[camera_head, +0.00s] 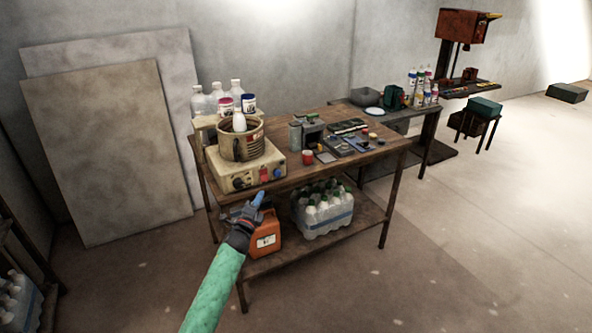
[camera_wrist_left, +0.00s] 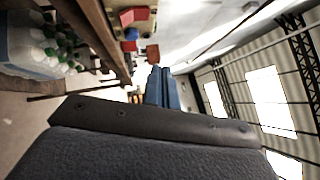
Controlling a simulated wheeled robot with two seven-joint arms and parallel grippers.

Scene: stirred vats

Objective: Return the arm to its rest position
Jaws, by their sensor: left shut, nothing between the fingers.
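My left gripper (camera_head: 259,198) has blue fingertips and comes in on a green-sleeved arm (camera_head: 215,289) from the bottom of the head view. It is shut and empty, in front of the near edge of the wooden table (camera_head: 300,180). In the left wrist view the blue fingers (camera_wrist_left: 162,88) are together, with nothing between them. On the table stands a cream stirrer base (camera_head: 246,171) with a brown vat (camera_head: 241,145) on it. A white bottle-like object (camera_head: 239,122) sticks up out of the vat. My right gripper is not in view.
An orange canister (camera_head: 267,240) and a pack of bottles (camera_head: 325,213) stand on the lower shelf. A red cup (camera_head: 308,157) and a tool tray (camera_head: 357,139) are on the tabletop. Large boards (camera_head: 100,150) lean on the wall.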

